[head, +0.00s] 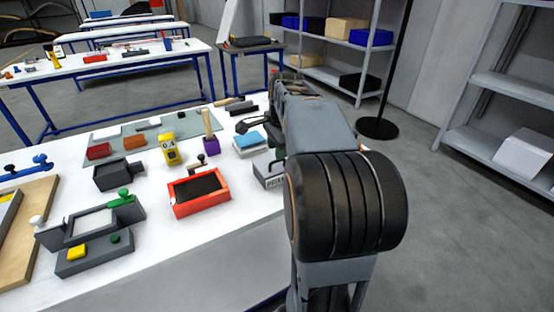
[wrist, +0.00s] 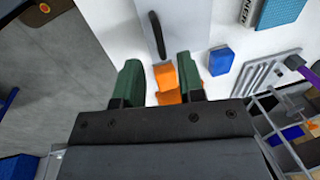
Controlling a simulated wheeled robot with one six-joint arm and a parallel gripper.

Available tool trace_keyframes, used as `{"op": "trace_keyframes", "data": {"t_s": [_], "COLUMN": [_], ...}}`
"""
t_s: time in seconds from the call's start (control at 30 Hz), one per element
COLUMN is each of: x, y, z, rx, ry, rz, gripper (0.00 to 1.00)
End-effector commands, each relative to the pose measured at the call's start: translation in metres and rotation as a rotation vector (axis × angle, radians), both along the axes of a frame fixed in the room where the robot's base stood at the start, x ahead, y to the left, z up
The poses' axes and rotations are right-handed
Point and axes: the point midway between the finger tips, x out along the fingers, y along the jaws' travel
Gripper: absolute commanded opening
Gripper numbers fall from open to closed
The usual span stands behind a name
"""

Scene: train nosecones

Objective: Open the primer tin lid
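A grey box with a label that appears to begin "PRIM" (head: 270,181), likely the primer tin, stands at the table's right edge in the head view. My arm hides most of it. In the wrist view, my gripper (wrist: 159,78) has its two green fingers apart with a visible gap. Orange pieces (wrist: 165,76) show in and beyond this gap; I cannot tell whether a finger touches them. A grey panel with a dark bar-shaped handle (wrist: 157,35) lies beyond the fingertips. I cannot tell whether this panel is the tin's lid.
A red tray (head: 200,208), a yellow device (head: 168,150) and a purple block with a stick (head: 210,145) stand left of my arm. A blue block (wrist: 220,61) and a grey slotted rack (wrist: 262,75) lie right of my fingers. Floor shows at the wrist view's left.

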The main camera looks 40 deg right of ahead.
Motion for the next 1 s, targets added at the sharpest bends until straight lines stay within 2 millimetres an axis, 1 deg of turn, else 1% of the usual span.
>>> {"op": "trace_keyframes", "data": {"t_s": [0.03, 0.1, 0.3, 0.43, 0.7, 0.77, 1.0], "x": [0.001, 0.003, 0.007, 0.007, 0.008, 0.008, 0.008], "y": [0.000, 0.000, -0.001, -0.001, -0.001, -0.001, -0.001], "z": [-0.010, -0.018, -0.034, -0.038, -0.039, -0.038, -0.038], "rx": [0.001, 0.001, 0.000, 0.000, 0.000, 0.000, 0.000], "ry": [0.002, 0.002, 0.000, 0.000, 0.000, 0.000, -0.001], "rz": [0.000, 0.000, 0.001, 0.001, 0.001, 0.001, 0.001], "gripper": [0.36, 0.36, 0.36, 0.36, 0.36, 0.32, 0.09]}}
